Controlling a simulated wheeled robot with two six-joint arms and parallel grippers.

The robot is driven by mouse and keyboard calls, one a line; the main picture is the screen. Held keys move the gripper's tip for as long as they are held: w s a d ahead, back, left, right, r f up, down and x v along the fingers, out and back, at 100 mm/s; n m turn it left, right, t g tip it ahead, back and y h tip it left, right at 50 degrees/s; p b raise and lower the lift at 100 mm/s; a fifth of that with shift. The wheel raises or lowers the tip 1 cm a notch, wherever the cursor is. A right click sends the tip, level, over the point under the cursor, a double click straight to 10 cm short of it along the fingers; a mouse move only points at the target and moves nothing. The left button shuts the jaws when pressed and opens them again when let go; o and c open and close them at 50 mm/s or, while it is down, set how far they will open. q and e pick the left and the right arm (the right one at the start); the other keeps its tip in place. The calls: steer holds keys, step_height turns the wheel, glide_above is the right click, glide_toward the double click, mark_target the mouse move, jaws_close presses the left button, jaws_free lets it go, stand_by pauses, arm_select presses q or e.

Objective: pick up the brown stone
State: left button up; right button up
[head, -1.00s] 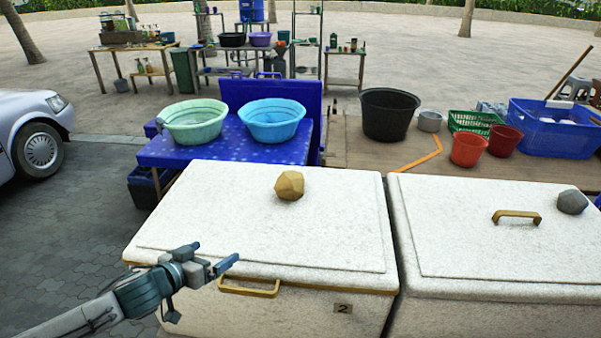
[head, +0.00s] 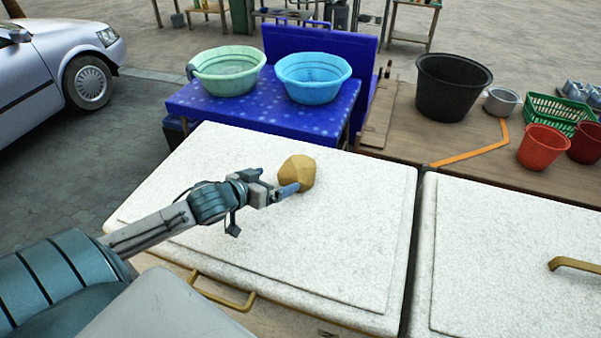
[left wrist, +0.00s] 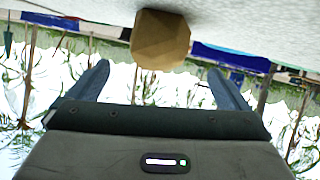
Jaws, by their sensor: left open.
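The brown stone (head: 300,171) is a faceted tan lump resting on the white speckled lid of the left chest. My left gripper (head: 272,184) is just left of the stone in the head view, with a fingertip overlapping the stone's lower left edge. In the left wrist view the picture is upside down. There the stone (left wrist: 160,40) lies ahead of and between the two spread fingers (left wrist: 165,82), with nothing held. I cannot tell whether a finger touches the stone. My right gripper is out of view.
The white chest lid (head: 330,255) is otherwise clear. A brass handle (head: 222,291) is on its front. A second chest (head: 490,230) stands to the right. Behind are a green basin (head: 228,72), a blue basin (head: 312,78), a black tub (head: 452,88) and red pots (head: 543,148).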

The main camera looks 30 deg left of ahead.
mark_target(286, 175)
arm_select(q)
steer(key=shift+x, duration=1.55)
steer(key=shift+w+d+f+p, duration=0.15)
steer(key=shift+w+p, duration=0.35)
steer(key=shift+w, duration=0.2)
steer(key=p+x, duration=0.1)
steer(key=x, duration=0.2)
steer(key=shift+w+f, duration=0.3)
steer(key=c, duration=1.7)
steer(key=shift+r, duration=0.1)
steer(key=shift+c, duration=1)
steer(key=shift+r, duration=0.15)
